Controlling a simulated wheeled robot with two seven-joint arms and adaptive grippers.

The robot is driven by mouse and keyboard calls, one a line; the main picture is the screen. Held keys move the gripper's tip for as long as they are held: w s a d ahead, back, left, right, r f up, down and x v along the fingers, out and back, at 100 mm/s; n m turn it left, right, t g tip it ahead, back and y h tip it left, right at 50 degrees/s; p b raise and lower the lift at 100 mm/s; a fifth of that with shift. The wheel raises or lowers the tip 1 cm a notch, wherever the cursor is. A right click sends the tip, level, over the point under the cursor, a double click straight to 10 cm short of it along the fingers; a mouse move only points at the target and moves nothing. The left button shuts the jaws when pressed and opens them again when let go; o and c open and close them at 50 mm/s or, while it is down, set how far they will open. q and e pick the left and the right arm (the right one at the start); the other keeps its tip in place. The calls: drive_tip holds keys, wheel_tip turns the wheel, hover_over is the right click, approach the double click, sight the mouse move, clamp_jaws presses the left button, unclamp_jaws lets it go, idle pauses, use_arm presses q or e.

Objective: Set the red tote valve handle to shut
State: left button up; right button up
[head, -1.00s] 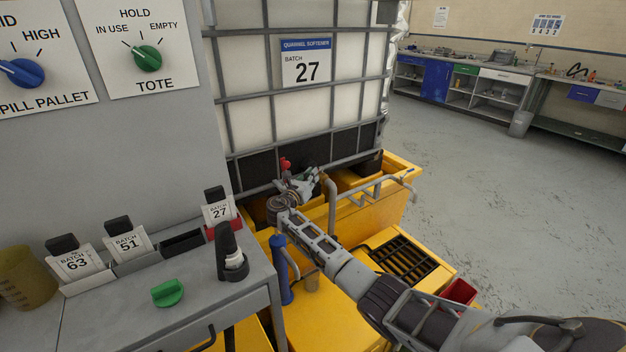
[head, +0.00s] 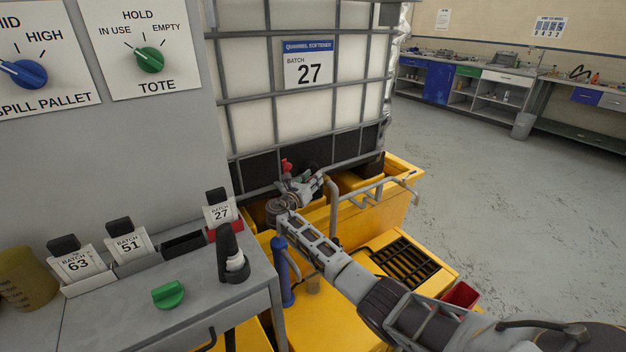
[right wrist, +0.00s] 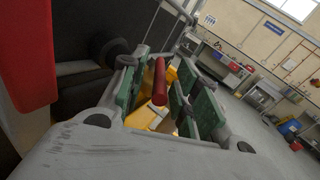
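The red tote valve handle shows as a small red piece (head: 286,164) low at the front of the white caged tote (head: 262,120). In the right wrist view a red bar (right wrist: 159,82) stands between my right gripper's green-padded fingers, with a gap visible on both sides. A larger red surface (right wrist: 28,55) is close to the camera at the left edge; I cannot tell whether it is part of the same handle. My right gripper (head: 304,184) is open at the valve, just right of and below the red piece. Its fingers partly hide the valve body. My left gripper is out of view.
The yellow spill pallet (head: 372,215) with a grey pipe rail (head: 375,190) lies below and right of the valve. A grey desk (head: 130,300) with a green knob (head: 168,294) and batch cards stands at left. The floor at right is clear.

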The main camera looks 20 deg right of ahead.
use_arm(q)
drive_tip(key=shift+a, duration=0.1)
use_arm(e)
drive_tip(key=v, duration=0.7)
